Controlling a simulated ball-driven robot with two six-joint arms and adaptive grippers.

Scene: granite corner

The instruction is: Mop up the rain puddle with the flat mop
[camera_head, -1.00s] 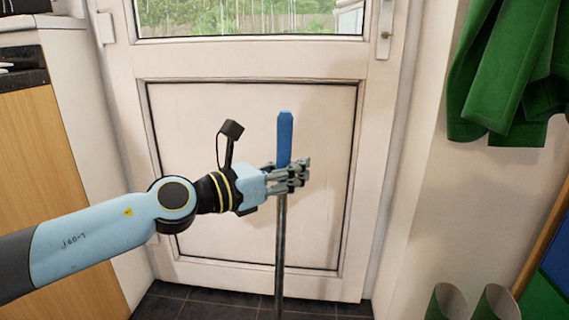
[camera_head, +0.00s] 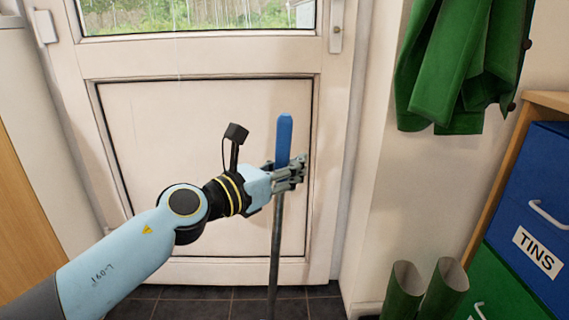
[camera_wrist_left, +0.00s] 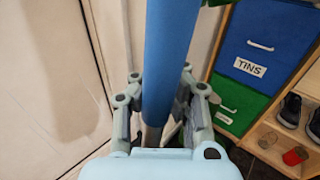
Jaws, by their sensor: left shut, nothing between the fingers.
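The mop's blue handle grip (camera_head: 284,140) stands nearly upright in front of the door. Its grey pole (camera_head: 275,250) runs down past the bottom of the head view. My left gripper (camera_head: 288,173) is shut at the lower end of the blue grip, its fingers passing in front of it. In the left wrist view the blue handle (camera_wrist_left: 168,60) runs down between the finger linkages (camera_wrist_left: 160,110) and hides the fingertips. The mop head and the puddle are out of view. My right gripper is not in view.
A white door (camera_head: 205,170) with a window is behind the mop. Green boots (camera_head: 425,290) stand at lower right below a green coat (camera_head: 450,65). A shelf unit with a blue TINS drawer (camera_head: 535,205) is at right. Dark floor tiles (camera_head: 190,305) show below.

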